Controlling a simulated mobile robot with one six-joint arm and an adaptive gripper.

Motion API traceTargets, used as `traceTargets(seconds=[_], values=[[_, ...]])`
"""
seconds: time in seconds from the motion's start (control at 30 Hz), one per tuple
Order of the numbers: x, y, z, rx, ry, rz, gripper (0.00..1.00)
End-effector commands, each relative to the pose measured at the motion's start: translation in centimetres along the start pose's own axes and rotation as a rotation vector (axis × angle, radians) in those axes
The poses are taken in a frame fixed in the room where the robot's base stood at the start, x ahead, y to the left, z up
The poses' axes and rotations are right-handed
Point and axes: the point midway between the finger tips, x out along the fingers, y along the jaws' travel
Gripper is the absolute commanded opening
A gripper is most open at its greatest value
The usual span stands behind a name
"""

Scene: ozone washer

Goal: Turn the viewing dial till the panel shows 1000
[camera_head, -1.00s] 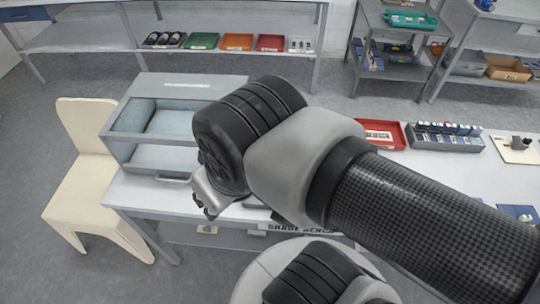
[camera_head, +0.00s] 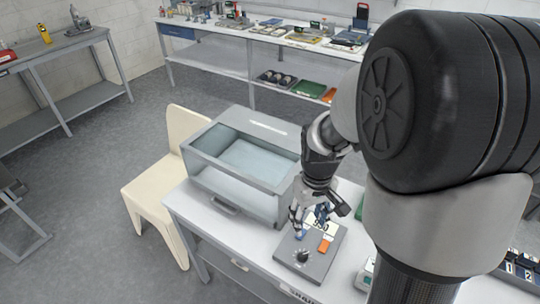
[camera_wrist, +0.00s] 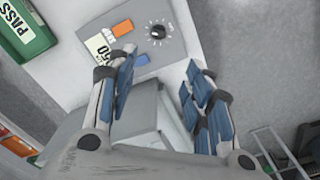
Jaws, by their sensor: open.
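A grey panel (camera_head: 318,270) lies on the bench beside the glass-topped cabinet. Its black dial (camera_head: 302,256) sits near the front; the dial (camera_wrist: 157,32) also shows in the wrist view, with tick marks around it. The panel's white display (camera_wrist: 100,46) is partly covered, and I can read only "50" at its end. An orange block (camera_wrist: 122,28) and a blue block (camera_wrist: 141,60) are on the panel. My gripper (camera_head: 312,218) is over the panel's far part, behind the dial. In the wrist view, my gripper (camera_wrist: 160,68) has its blue-padded fingers spread, apart from the dial.
The grey cabinet (camera_head: 240,185) with a glass top stands close left of my gripper. A cream chair (camera_head: 160,190) is at the bench's left end. A green PASS tray (camera_wrist: 22,35) lies near the panel. Numbered items (camera_head: 522,268) are at the right edge.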

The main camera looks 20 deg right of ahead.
Motion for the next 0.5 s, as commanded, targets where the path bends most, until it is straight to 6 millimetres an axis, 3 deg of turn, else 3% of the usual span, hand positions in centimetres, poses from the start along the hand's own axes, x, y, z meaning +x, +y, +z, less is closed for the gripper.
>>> traceTargets(seconds=[0.27, 0.5], values=[[2.9, 0.4, -0.1, -0.002, -0.015, -0.005, 0.47], [8.0, 0.3, 0.0, -0.001, -0.016, -0.005, 0.47]])
